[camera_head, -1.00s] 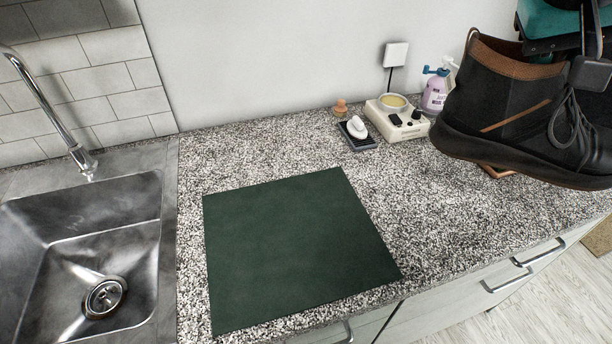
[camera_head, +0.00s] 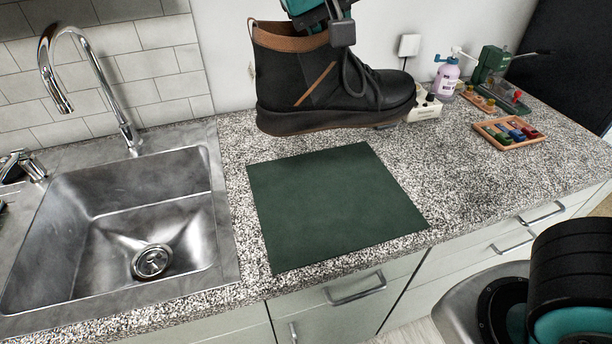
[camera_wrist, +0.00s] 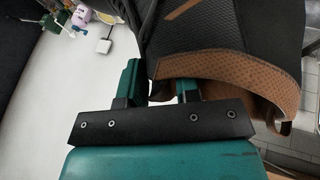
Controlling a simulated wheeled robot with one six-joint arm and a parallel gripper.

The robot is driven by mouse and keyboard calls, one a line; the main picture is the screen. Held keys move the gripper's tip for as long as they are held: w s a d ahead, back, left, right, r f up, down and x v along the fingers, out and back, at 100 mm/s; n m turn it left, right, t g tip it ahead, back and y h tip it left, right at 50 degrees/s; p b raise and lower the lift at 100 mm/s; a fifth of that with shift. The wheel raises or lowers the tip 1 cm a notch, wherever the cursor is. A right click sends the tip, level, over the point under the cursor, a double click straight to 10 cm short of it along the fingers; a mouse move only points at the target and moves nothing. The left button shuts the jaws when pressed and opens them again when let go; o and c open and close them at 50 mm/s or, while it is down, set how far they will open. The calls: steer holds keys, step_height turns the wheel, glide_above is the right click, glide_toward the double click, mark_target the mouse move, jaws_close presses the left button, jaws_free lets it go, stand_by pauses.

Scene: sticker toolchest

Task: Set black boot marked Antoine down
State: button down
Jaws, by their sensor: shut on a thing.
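A black boot (camera_head: 310,88) with a brown collar and a dark sole hangs upright in the air above the back of the counter, its toe to the right. My gripper (camera_head: 342,22) is shut on the boot's upper edge near the tongue. In the wrist view the jaws (camera_wrist: 160,88) hold the boot's wall beside its brown collar (camera_wrist: 232,75). No name marking is readable on the boot. A dark green square mat (camera_head: 338,203) lies bare on the counter, in front of and below the boot.
A steel sink (camera_head: 125,225) with a tap (camera_head: 90,75) is left of the mat. A spray bottle (camera_head: 446,78), a green device (camera_head: 492,65) and a wooden tray (camera_head: 509,135) with coloured pieces stand on the speckled counter (camera_head: 455,185) to the right. The counter between mat and tray is clear.

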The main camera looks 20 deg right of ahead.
step_height(320, 180, down, 20)
steer(key=shift+a+b, duration=0.3)
steer(key=shift+a, duration=0.05)
steer(key=shift+f, duration=0.2)
steer(key=c, duration=0.8)
jaws_free()
steer(key=shift+c, duration=0.2)
